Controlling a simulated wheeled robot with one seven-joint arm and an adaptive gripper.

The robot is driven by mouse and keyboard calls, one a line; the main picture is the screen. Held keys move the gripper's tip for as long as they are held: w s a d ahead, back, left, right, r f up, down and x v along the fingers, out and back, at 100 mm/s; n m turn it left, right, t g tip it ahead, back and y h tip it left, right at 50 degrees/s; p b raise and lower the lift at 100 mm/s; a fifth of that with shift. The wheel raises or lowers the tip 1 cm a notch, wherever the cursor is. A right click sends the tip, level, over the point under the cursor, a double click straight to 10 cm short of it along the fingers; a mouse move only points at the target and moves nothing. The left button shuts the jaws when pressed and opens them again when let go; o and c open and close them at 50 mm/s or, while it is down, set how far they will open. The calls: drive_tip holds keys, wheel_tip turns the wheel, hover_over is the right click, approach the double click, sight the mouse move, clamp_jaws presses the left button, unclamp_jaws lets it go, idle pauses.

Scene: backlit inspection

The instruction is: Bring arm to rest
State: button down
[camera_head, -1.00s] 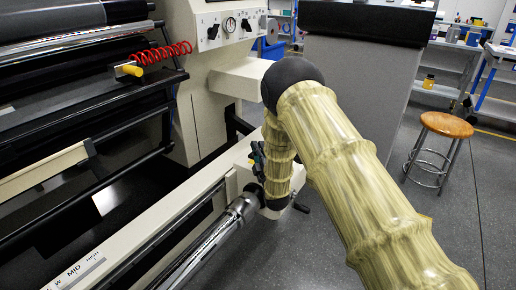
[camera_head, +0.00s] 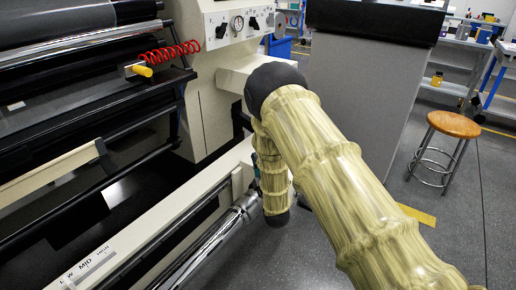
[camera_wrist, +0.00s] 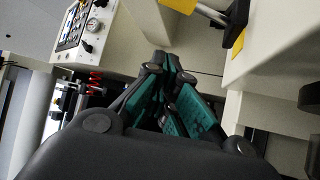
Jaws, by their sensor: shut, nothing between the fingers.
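My gripper (camera_wrist: 168,75) shows in the wrist view with its dark fingers and green pads drawn together, shut and empty. It points toward the cream machine body (camera_wrist: 205,50). In the head view my arm reaches forward from the lower right and bends down at a dark joint, beside the machine's front rail (camera_head: 190,200). The gripper itself is mostly hidden behind the arm there.
The machine's rollers (camera_head: 80,55) and a red coiled hose (camera_head: 170,52) with a yellow handle are on the left. A chrome bar (camera_head: 205,245) runs along the front rail. A grey cabinet (camera_head: 355,95) stands behind the arm. A wooden-topped stool (camera_head: 453,124) is on the right, with open floor around it.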

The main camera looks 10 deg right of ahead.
drive_tip(key=s+d+f+m+g+h, duration=0.1)
drive_tip(key=s+d+f+m+g, duration=0.35)
drive_tip(key=s+f, duration=0.7)
drive_tip(key=s+d+f+m+g+h, duration=0.2)
drive_tip(key=s+d+f+m+g, duration=0.3)
drive_tip(key=s+f, duration=0.6)
drive_tip(key=s+f+m+g, duration=0.3)
drive_tip(key=s+f+g, duration=0.15)
drive_tip(key=s, duration=0.75)
drive_tip(key=s+f+m+g, duration=0.25)
drive_tip(key=s+g, duration=0.25)
drive_tip(key=s, duration=0.8)
drive_tip(key=s+r+m+g+y+p, duration=0.1)
drive_tip(key=s+m+g, duration=0.15)
drive_tip(key=s, duration=0.75)
wheel_tip(320, 180, up, 28)
drive_tip(key=p, duration=2.8)
drive_tip(key=shift+w+a+n, duration=0.3)
drive_tip(key=shift+a+n, duration=0.05)
drive_tip(key=shift+n, duration=0.1)
drive_tip(key=shift+f, duration=0.15)
